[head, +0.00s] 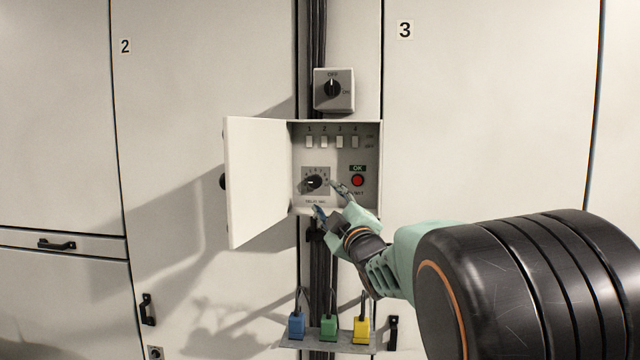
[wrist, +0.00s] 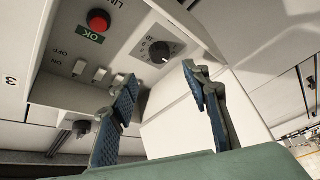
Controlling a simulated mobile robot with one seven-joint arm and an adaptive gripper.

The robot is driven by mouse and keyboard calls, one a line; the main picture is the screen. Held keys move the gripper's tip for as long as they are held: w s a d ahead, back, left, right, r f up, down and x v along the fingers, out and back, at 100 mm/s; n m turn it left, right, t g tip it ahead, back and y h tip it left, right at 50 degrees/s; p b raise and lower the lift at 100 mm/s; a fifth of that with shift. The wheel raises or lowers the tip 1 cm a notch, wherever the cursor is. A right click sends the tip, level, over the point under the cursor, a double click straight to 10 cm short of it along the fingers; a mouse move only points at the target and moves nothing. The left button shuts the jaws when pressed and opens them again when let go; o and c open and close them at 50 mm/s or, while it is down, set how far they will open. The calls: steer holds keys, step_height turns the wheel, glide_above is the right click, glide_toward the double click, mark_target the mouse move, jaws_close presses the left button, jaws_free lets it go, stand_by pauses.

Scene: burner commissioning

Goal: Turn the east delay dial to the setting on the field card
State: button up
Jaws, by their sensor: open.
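The delay dial (head: 314,182) is a black knob on a grey scale plate, low on the left inside the open control box (head: 368,205). It also shows in the wrist view (wrist: 160,51), where its pointer mark is too small to read surely. My gripper (head: 330,198) is open and empty, just in front of the box at the dial's lower right. In the wrist view its two blue-padded fingers (wrist: 160,88) stand apart, with the dial beyond the gap between them. The fingers appear clear of the knob. No field card can be made out.
The box door (head: 262,180) stands open to the left. A red button (head: 357,181) sits right of the dial, below an OK label. Several white switches (head: 325,142) line the top.

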mark_target(316, 184)
steer(key=p+x, duration=0.2)
steer(key=x, duration=0.7)
steer(key=shift+w, duration=0.15)
steer(key=shift+c, duration=0.5)
steer(key=shift+f, duration=0.1)
steer(key=c, duration=1)
